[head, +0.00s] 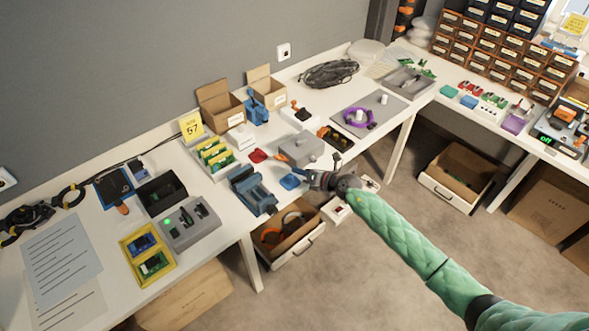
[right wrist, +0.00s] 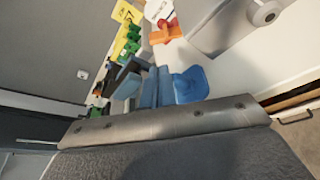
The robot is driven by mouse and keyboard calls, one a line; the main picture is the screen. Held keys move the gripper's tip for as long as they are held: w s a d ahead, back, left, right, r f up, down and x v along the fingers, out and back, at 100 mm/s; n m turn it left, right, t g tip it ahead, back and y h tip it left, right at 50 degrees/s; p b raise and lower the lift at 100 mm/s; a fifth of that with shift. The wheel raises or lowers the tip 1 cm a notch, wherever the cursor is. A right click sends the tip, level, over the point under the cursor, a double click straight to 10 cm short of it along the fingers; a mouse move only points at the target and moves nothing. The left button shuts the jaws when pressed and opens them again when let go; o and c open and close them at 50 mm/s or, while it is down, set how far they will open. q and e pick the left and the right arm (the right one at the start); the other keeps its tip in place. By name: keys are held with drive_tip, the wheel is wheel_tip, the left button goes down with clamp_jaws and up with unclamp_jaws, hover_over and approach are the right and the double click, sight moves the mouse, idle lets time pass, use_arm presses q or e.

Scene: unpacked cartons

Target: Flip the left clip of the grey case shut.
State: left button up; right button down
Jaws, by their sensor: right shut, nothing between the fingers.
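The grey case (head: 301,149) lies closed on the table in the head view. An orange clip (head: 283,157) shows at its left side; whether it is latched is too small to tell. My right gripper (head: 287,167) is shut and empty, reaching in from the right along the case's near side, its tips close to the left clip. Whether they touch cannot be told. In the right wrist view, a grey surface (right wrist: 212,28) at the top right looks like the case, with an orange piece (right wrist: 166,34) to its left. My left gripper is not in view.
A blue vise (head: 252,190) stands left of my right gripper at the table's front edge. A small blue block (head: 290,181) lies just below the gripper. A red piece (head: 258,156) lies left of the case. An open drawer (head: 290,233) sits below the edge.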

sight(281, 157)
drive_tip(key=p+x, duration=0.1)
drive_tip(key=x, duration=0.7)
drive_tip(key=shift+w+a, duration=0.2)
drive_tip(key=shift+w, duration=0.05)
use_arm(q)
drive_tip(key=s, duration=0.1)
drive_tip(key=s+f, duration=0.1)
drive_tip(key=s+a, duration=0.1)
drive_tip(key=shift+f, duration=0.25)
use_arm(e)
drive_tip(key=shift+f, duration=0.1)
